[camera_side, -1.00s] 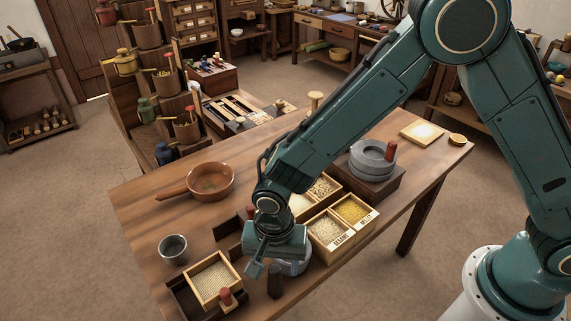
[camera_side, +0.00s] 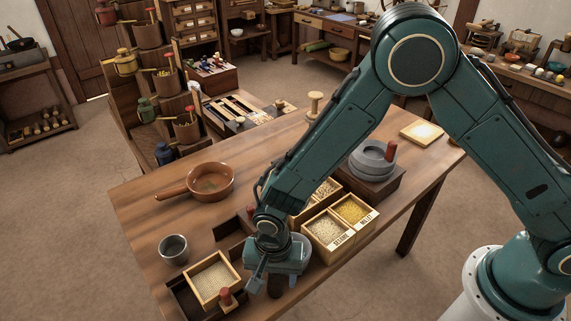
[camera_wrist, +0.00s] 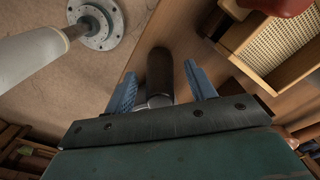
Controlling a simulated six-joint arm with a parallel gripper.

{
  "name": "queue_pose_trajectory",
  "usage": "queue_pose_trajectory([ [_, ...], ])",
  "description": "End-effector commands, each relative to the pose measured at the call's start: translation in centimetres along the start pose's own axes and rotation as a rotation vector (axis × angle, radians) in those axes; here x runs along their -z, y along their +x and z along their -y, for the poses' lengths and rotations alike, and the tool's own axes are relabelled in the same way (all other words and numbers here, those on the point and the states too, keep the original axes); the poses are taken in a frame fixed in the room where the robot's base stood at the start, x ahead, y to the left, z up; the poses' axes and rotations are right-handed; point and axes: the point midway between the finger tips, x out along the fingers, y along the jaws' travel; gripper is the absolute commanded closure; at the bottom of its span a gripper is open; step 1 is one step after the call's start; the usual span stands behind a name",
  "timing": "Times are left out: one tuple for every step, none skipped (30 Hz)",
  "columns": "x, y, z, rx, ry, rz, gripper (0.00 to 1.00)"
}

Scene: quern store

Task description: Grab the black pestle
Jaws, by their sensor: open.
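The black pestle (camera_side: 275,286) stands near the front edge of the wooden table, beside a pale grey bowl (camera_side: 302,252) that is partly hidden by my gripper. My gripper (camera_side: 263,279) is low over the table at the pestle, and its body covers the pestle's upper part in the side view. In the wrist view the pestle (camera_wrist: 160,72) shows as a dark cylinder between the two blue fingers of my gripper (camera_wrist: 161,78). The fingers are apart, with a visible gap on each side of the pestle. Whether either finger touches it lower down is hidden.
A framed sieve (camera_side: 213,279) and a red-topped stamp (camera_side: 226,296) are left of the gripper. Grain boxes (camera_side: 343,238) stand to its right. A metal cup (camera_side: 174,249) and brown pan (camera_side: 208,182) stand farther left. The table's front edge is close.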

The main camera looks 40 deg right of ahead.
Motion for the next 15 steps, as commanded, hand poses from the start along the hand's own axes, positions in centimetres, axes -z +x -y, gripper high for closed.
queue_pose_trajectory([
  [0.0, -0.02, 0.01, 0.0, 0.0, 0.0, 0.45],
  [0.0, -0.02, 0.0, 0.0, 0.0, 0.0, 0.45],
  [0.0, -0.02, 0.0, 0.0, 0.0, 0.0, 0.45],
  [0.0, -0.02, 0.0, 0.0, 0.0, 0.0, 0.45],
  [0.0, -0.03, 0.0, 0.0, 0.0, 0.0, 0.45],
  [0.0, -0.03, 0.0, 0.0, 0.0, 0.0, 0.45],
  [0.0, -0.03, 0.0, 0.0, 0.0, 0.0, 0.47],
  [0.0, -0.03, 0.0, 0.0, 0.0, 0.0, 0.53],
  [0.0, -0.03, 0.0, 0.0, 0.0, 0.0, 0.61],
  [0.0, -0.03, 0.0, 0.0, 0.0, 0.0, 0.66],
  [0.0, -0.03, 0.0, 0.0, 0.0, 0.0, 0.72],
  [0.0, -0.03, 0.0, 0.0, 0.0, 0.0, 0.8],
  [0.0, -0.03, 0.0, 0.0, 0.0, 0.0, 0.86],
  [0.0, -0.03, 0.0, 0.0, 0.0, 0.0, 0.92],
  [0.0, -0.03, 0.0, 0.0, 0.0, 0.0, 0.94],
])
